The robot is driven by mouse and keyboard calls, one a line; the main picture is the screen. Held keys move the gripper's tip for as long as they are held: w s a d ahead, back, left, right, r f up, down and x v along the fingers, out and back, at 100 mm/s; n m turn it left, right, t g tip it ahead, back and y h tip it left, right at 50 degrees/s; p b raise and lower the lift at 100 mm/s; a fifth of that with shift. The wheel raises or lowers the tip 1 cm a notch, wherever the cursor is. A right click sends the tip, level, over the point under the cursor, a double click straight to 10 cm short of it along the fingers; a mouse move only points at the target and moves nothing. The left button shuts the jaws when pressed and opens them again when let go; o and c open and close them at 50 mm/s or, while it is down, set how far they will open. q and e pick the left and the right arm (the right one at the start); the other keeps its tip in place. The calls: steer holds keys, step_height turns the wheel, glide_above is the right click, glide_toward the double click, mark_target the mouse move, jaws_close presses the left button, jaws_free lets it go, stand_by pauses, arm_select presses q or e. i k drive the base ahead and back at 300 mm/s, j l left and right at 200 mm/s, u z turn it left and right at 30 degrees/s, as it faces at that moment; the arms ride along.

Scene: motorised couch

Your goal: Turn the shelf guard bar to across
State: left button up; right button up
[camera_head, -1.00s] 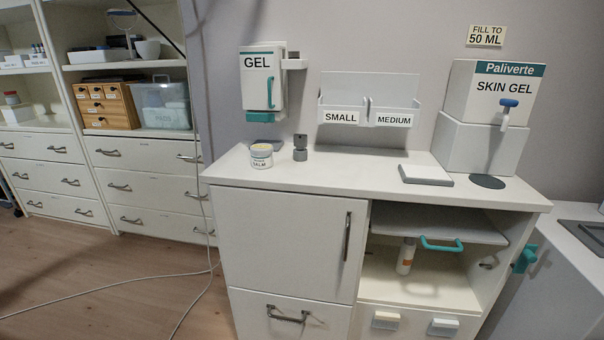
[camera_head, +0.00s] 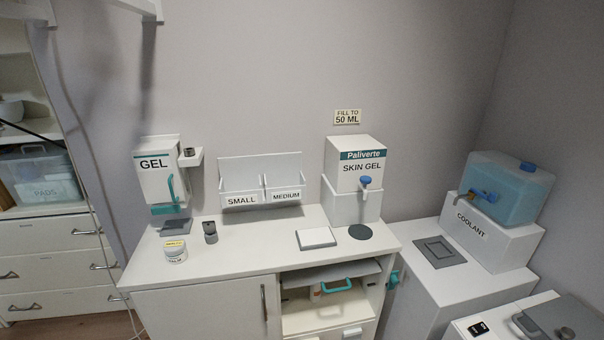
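A thin dark bar (camera_head: 32,132) slants down to the right across the open shelf unit (camera_head: 28,93) at the left edge. It may be the shelf guard bar, but I cannot tell for certain. Its upper end is outside the picture. Neither of my grippers is in view.
A white cabinet (camera_head: 260,240) bears a salm jar (camera_head: 175,252), a gel dispenser (camera_head: 155,170) above, and a skin gel box (camera_head: 360,155). A coolant tank (camera_head: 505,185) stands at right. A loose cable (camera_head: 100,225) hangs beside the cabinet. A PADS bin (camera_head: 38,178) is on the shelf.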

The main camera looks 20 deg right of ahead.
mark_target(394, 281)
steer(key=k+l+z, duration=0.15)
steer(key=z, duration=1.2)
